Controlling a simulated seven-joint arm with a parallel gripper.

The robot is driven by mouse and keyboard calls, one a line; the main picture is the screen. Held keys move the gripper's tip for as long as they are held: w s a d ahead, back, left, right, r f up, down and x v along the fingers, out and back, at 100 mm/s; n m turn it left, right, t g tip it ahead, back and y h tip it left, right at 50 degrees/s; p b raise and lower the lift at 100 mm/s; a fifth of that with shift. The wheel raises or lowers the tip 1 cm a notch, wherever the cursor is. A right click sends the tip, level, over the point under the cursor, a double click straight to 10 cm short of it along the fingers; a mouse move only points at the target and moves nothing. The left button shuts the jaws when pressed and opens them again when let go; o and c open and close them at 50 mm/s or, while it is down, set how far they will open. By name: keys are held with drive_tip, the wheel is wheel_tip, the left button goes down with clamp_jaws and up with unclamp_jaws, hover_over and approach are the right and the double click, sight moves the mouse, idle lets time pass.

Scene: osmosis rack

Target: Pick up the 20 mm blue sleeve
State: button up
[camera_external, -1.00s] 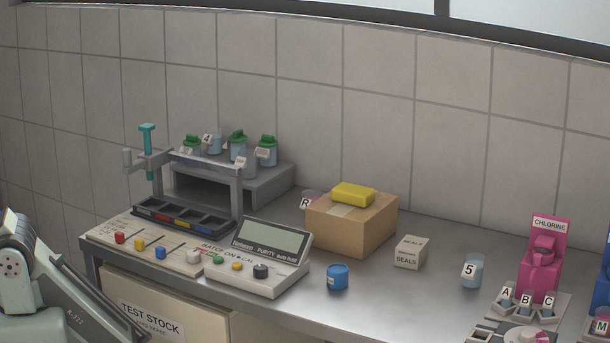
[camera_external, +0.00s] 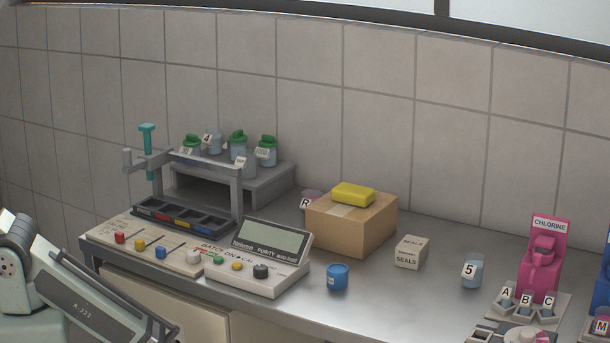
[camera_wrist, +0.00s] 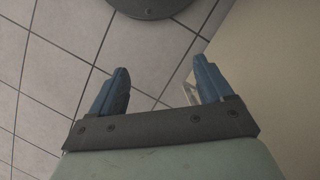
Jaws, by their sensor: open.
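A small blue piece (camera_external: 160,252) sits in the row of coloured pieces on the cream board at the bench's left front. A larger blue cylinder (camera_external: 337,277) with a pale label stands upright on the bench, right of the display console. I cannot tell from its markings which one is the 20 mm sleeve. My gripper (camera_wrist: 160,72) shows in the wrist view with its two blue fingers apart and nothing between them. It points at tiled floor beside a cream panel, with neither blue piece in that view. In the external view the gripper is out of frame.
A grey press frame (camera_external: 205,165) stands behind the cream board (camera_external: 110,233). The console (camera_external: 262,268) is beside it. A cardboard box (camera_external: 350,225) bears a yellow block (camera_external: 353,194). A seals box (camera_external: 411,252) and jar 5 (camera_external: 472,271) stand right, with open bench between.

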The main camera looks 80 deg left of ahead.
drive_tip(key=w+d+r+t, duration=0.2)
drive_tip(key=w+d+r, duration=0.45)
drive_tip(key=w, duration=0.35)
drive_tip(key=w+d+r+m+t+h, duration=0.1)
drive_tip(key=w+d+r+t, duration=0.2)
drive_tip(key=w+d+r, duration=0.65)
drive_tip(key=w+d+r+m+t, duration=0.1)
drive_tip(key=w+d+r+t, duration=0.1)
drive_tip(key=w+d+r, duration=0.75)
wheel_tip(320, 180, up, 30)
drive_tip(key=r+n+t+y, duration=0.1)
drive_tip(key=n+t, duration=0.1)
drive_tip(key=n, duration=0.5)
hover_over(339, 272)
drive_tip(key=s, duration=0.5)
drive_tip(key=shift+y, duration=0.3)
drive_tip(key=shift+d+x, duration=0.25)
drive_tip(key=shift+x, duration=2.05)
drive_tip(key=shift+d+x, duration=0.25)
drive_tip(key=shift+x, duration=2.1)
drive_tip(key=shift+d+x, duration=0.2)
drive_tip(key=shift+x, duration=2.1)
drive_tip(key=shift+s+f, duration=0.1)
drive_tip(key=shift+s, duration=0.1)
